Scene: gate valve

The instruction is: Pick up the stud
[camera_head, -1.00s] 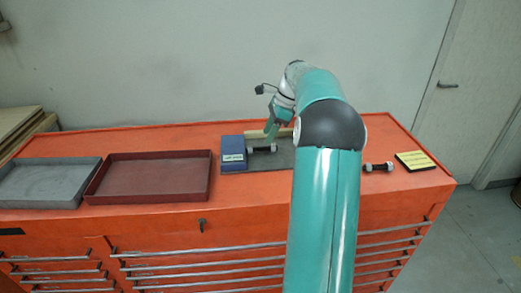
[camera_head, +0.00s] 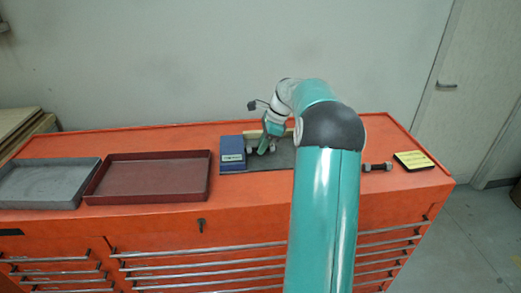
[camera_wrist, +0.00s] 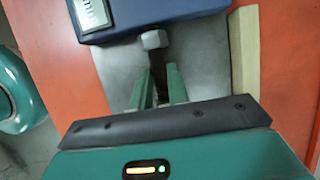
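A stud, a dark rod with pale nuts at its ends, lies on the grey mat (camera_head: 270,166) beside the blue box (camera_head: 232,162). In the head view one nut of the stud (camera_head: 250,151) shows and my gripper hides much of the rest. My gripper (camera_head: 262,151) is down at the stud, pointing at the mat. In the wrist view the stud (camera_wrist: 159,56) runs away from my gripper (camera_wrist: 161,76), its far nut close to the blue box. The two green fingers stand apart, one on each side of the dark rod. Whether they touch it is unclear.
A second stud (camera_head: 377,167) lies at the right, near a black and yellow pad (camera_head: 413,160). A dark red tray (camera_head: 150,197) and a grey tray (camera_head: 40,203) stand at the left. A wooden strip (camera_wrist: 244,60) borders the mat. The wall is behind.

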